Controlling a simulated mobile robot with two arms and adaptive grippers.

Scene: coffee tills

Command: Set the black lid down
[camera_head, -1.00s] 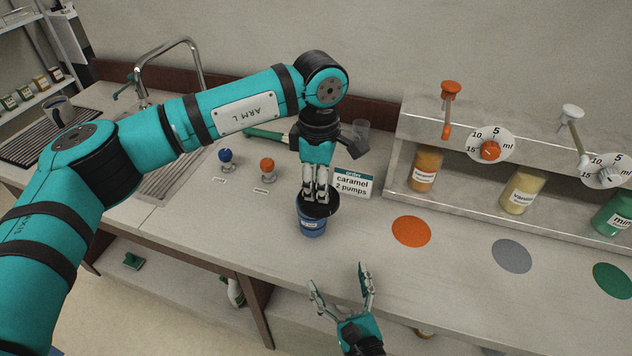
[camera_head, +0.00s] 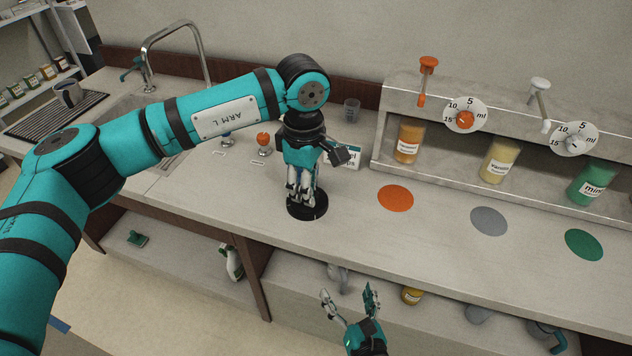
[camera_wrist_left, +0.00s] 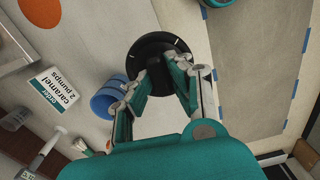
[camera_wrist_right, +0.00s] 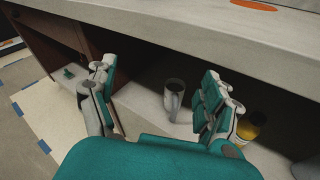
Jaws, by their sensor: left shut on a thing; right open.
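My left gripper (camera_head: 305,198) is shut on the black lid (camera_head: 307,212), which shows as a dark disc under the fingers, near the counter's front edge. The lid also shows in the left wrist view (camera_wrist_left: 152,46) between the fingertips. I cannot tell whether it touches the counter. The blue cup (camera_wrist_left: 104,100) stands beside the lid in the left wrist view, partly behind a finger; in the head view my left gripper and the lid hide it. My right gripper (camera_head: 348,294) is open and empty in front of the counter, low near the shelf beneath.
The order card (camera_wrist_left: 53,92) reads caramel, 2 pumps. Orange (camera_head: 395,198), grey (camera_head: 489,221) and green (camera_head: 584,244) discs mark the counter on the right, below the syrup pumps. A grey mug (camera_wrist_right: 174,97) and a yellow jar (camera_wrist_right: 251,127) stand on the lower shelf.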

